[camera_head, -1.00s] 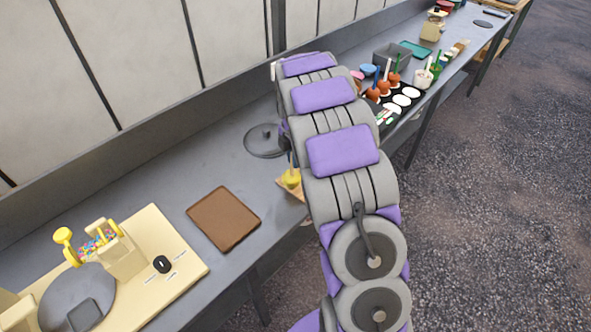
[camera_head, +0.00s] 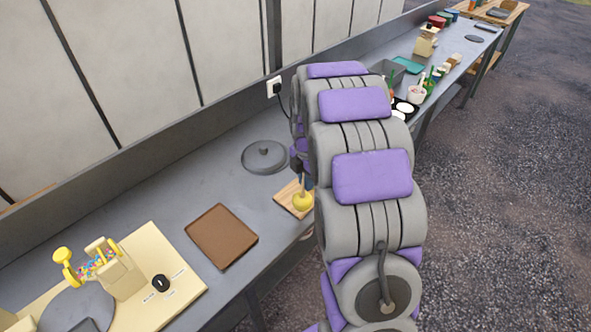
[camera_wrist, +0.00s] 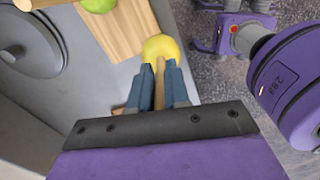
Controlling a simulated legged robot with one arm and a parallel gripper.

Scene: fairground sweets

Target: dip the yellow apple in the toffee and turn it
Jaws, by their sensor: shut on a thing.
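The yellow apple (camera_head: 303,201) is on a wooden stick and shows beside my arm, at the right edge of a wooden board (camera_head: 287,197). In the wrist view, my gripper (camera_wrist: 160,70) is shut on the stick, with the yellow apple (camera_wrist: 161,47) just beyond the fingertips. The apple overlaps the board's edge (camera_wrist: 120,35); I cannot tell whether it touches the board. A green apple (camera_wrist: 98,4) lies on the board at the top of the wrist view. I cannot make out the toffee; my arm hides part of the bench.
A round grey lid (camera_head: 265,157) lies on the bench behind the board. A brown tray (camera_head: 222,237) lies left of the board, with bare bench between. A cream sprinkles stand (camera_head: 122,275) is at front left. Pots and cups (camera_head: 417,94) stand far right beyond my arm.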

